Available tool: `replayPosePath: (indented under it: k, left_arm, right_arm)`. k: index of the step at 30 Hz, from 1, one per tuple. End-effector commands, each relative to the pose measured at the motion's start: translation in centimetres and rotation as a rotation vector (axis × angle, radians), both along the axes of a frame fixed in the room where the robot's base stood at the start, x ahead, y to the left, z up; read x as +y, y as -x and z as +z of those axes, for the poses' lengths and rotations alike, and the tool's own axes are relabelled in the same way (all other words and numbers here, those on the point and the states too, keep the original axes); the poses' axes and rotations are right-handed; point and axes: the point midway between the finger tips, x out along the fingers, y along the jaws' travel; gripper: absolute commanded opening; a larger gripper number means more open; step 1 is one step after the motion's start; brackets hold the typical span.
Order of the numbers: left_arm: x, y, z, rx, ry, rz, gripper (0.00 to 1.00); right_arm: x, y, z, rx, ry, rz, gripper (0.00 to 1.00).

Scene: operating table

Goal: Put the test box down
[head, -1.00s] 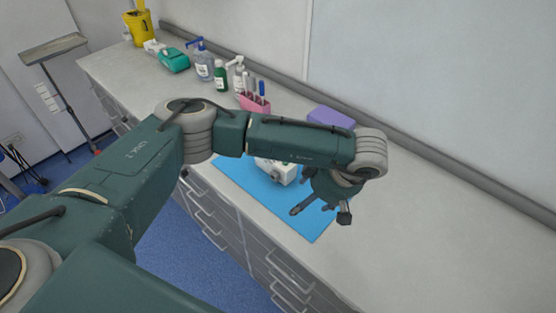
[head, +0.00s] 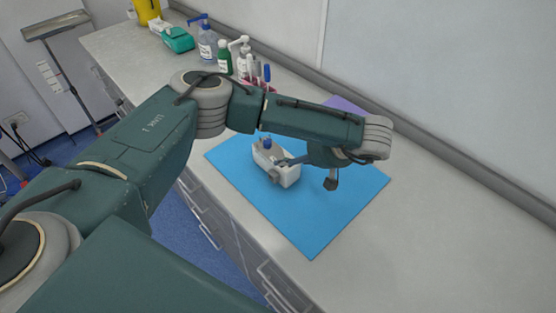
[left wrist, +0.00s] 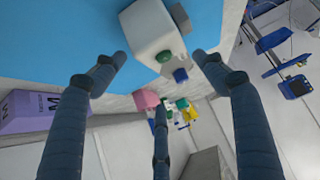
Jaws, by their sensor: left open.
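The test box (head: 284,176) is a small white box with a blue knob on top, upright on the blue mat (head: 318,225). In the left wrist view the white box (left wrist: 148,28) shows a green button and a blue knob, just beyond and between my fingertips. My left gripper (head: 308,171) is at the box's right side with its fingers spread. In the wrist view the left gripper (left wrist: 160,62) is open, with no finger closed on the box. I cannot tell whether a finger touches it. My right gripper is not in view.
A purple box (head: 345,103) lies behind my arm, partly hidden. A pink holder (head: 270,85), a green bottle (head: 224,57) and pump bottles (head: 207,45) stand along the wall. The counter to the right (head: 450,230) is clear.

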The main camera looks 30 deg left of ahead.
Motion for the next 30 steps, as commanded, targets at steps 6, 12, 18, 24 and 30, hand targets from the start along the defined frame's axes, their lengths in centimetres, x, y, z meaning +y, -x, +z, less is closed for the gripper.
replayPosePath:
  k: [6, 12, 18, 24, 30]
  left_arm:
    - [1.8, -0.6, -1.6, 0.001, 0.0, 0.002, 0.71]
    - [3.2, -1.0, -3.0, 0.002, -0.002, 0.004, 0.71]
    - [5.1, -1.7, -5.1, 0.001, 0.0, 0.003, 0.71]
    - [5.5, -1.9, -5.8, -0.001, 0.0, -0.001, 0.71]
    - [5.5, -1.9, -5.7, -0.001, 0.0, 0.0, 0.57]
  right_arm:
    - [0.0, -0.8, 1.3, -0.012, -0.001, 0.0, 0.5]
    - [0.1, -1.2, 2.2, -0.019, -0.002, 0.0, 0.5]
    - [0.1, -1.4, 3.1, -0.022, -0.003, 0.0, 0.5]
    - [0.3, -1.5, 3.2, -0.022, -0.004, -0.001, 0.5]
    - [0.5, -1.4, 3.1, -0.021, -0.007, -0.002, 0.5]
